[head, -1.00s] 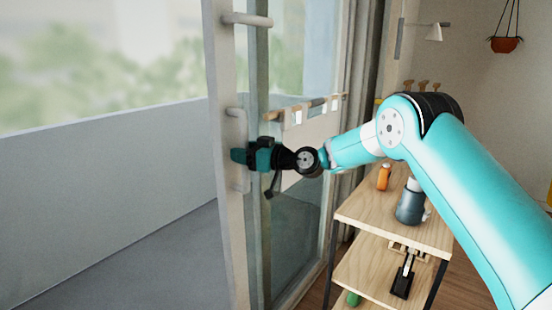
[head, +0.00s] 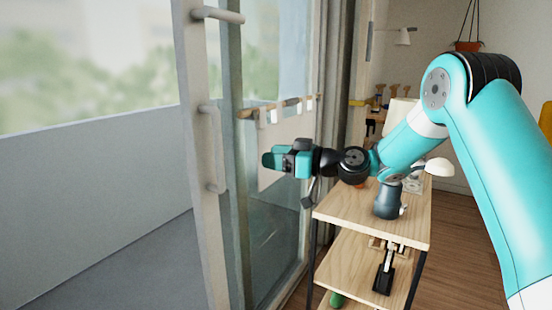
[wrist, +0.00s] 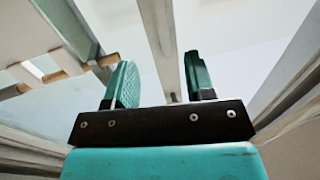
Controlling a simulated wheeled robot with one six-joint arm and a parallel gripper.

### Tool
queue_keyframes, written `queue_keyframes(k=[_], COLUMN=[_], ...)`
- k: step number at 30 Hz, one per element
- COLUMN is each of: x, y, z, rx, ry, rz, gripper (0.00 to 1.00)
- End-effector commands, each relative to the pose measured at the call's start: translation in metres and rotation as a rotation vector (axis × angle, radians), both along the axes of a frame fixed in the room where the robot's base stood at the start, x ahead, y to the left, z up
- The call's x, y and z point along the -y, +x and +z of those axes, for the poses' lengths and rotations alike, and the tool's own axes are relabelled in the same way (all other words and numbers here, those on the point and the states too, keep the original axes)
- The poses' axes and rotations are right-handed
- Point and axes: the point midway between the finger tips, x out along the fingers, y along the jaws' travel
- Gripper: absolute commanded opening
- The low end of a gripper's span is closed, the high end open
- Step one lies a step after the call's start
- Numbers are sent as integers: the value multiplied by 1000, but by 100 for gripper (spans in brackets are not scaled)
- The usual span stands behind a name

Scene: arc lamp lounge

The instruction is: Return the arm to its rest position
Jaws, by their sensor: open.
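My gripper (head: 270,160) is in the middle of the head view, at the end of my teal arm, pointing left toward the sliding glass door. It is to the right of the door's white vertical handle (head: 217,150), apart from it. In the wrist view my gripper (wrist: 157,85) shows two teal fingers spread wide with nothing between them. A pale door frame bar (wrist: 160,45) shows beyond the gap.
A wooden shelf unit (head: 345,212) stands below and right of my gripper, with a dark grey lamp base (head: 388,200) on top. A rail with pegs (head: 275,107) is behind the gripper. Open floor (head: 460,250) lies to the right.

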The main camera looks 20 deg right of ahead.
Motion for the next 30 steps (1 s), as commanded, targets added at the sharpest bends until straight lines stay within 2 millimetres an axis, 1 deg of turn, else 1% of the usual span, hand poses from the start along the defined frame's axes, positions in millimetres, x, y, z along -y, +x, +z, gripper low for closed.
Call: queue_keyframes(k=[5,8,11,12,14,15,17,18,20,21,24,27,30], x=[-4,-23,-54,-67,-80,-86,-89,-87,-80,-74,-55,-39,-28], y=[-3,-20,-60,-83,-122,-149,-190,-218,-257,-281,-329,-361,-376], z=[4,18,38,45,54,58,62,65,66,66,65,62,60], rx=[-8,-62,-186,-255,-371,-451,-570,-647,-756,-823,-961,-1052,-1098], ry=[-8,-52,-149,-200,-286,-344,-431,-487,-565,-610,-702,-758,-785], rz=[9,53,127,155,184,193,192,182,152,127,56,-7,-43], gripper=[50,50,50,50,50,50,50,50,50,50,50,50,50])
